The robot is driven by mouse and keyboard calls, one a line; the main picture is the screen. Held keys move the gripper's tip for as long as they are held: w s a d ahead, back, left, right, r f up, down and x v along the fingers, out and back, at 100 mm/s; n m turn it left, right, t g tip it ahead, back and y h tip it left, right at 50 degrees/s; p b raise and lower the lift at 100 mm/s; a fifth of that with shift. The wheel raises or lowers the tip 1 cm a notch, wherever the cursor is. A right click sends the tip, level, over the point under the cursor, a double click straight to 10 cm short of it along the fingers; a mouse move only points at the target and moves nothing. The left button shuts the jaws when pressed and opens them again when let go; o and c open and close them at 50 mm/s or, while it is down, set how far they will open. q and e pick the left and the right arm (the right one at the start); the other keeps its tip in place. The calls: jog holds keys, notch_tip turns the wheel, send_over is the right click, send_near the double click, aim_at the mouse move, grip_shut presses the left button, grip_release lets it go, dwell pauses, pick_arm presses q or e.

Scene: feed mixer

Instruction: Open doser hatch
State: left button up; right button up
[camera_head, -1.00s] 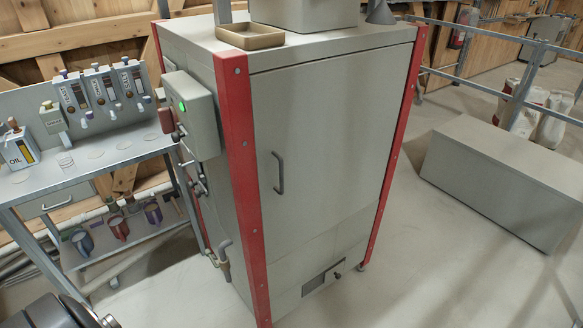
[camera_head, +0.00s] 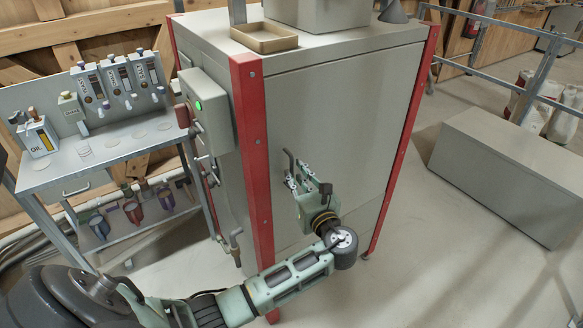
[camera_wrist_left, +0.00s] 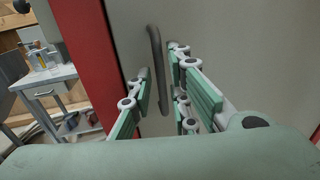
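The feed mixer cabinet has a large grey door (camera_head: 335,115) framed by red corner posts, and it looks closed. The door has a dark vertical bar handle, seen in the left wrist view (camera_wrist_left: 157,65); in the head view my gripper partly covers it. My left gripper (camera_head: 294,178) is at the handle. In the left wrist view its green-padded fingers (camera_wrist_left: 160,92) are spread apart, with the lower part of the handle showing between them. Whether a finger touches the handle cannot be told. My right gripper is not in view.
A control box (camera_head: 206,108) with a green light is on the cabinet's left side. A workbench (camera_head: 110,150) with dispensers and an oil can (camera_head: 38,137) stands left. A long grey box (camera_head: 505,175) lies right, with open floor between it and the cabinet.

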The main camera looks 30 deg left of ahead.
aim_at(292, 171)
pick_arm(q)
jog(key=shift+x, duration=1.65)
jog(key=shift+c, duration=0.3)
grip_shut()
